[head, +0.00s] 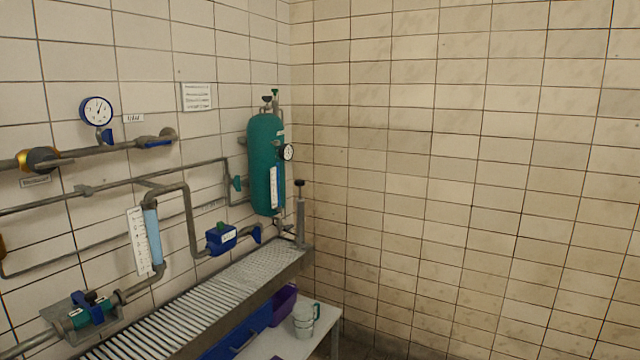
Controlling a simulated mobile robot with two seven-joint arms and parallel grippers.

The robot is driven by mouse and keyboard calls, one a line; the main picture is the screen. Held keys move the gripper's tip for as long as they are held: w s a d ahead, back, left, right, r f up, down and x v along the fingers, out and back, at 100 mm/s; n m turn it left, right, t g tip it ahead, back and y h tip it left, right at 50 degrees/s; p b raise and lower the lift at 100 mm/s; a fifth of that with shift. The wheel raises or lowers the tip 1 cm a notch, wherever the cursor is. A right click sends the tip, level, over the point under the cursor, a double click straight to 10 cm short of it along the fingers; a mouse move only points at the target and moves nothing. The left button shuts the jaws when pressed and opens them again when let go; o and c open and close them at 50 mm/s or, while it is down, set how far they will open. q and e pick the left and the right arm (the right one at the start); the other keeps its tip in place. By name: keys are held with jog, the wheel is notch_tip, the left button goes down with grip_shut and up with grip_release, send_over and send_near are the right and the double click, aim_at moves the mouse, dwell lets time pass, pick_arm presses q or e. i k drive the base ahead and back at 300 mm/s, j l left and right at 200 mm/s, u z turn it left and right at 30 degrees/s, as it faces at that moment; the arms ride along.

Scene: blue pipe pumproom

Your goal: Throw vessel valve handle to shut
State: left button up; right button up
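A green upright vessel (264,165) hangs in the corner, with a round gauge (287,152) on its right side and a pale level strip (274,187) on its front. Small fittings with a dark knob (267,98) stand on its top. Below it are grey pipe fittings (284,228) and a blue part (256,234) on the pipe. An upright grey post with a black top (299,184) stands just right of the vessel's foot. I cannot tell which of these is the vessel valve handle, or its position. Neither of my grippers shows.
A slatted metal shelf (180,310) runs along the left wall under the pipes. Below it are a blue drawer (240,335), a purple bin (284,303) and a pale bucket (303,322). A blue gauge (96,111) and pipes line the wall. The right tiled wall is bare.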

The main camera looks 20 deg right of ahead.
aim_at(237, 181)
jog(key=z, duration=0.3)
jog(key=i+l+u, duration=0.25)
jog(key=u, duration=0.15)
jog(key=i+l+u, duration=0.15)
jog(key=l+u, duration=0.25)
jog(key=i+l+u, duration=0.1)
jog(key=l, duration=0.3)
jog(key=i+l, duration=0.2)
jog(key=l, duration=0.15)
jog(key=i+l+u, duration=0.15)
jog(key=l, duration=0.25)
jog(key=i+l, duration=0.15)
jog(key=l, duration=0.25)
jog(key=i+l+u, duration=0.15)
jog(key=l, duration=0.25)
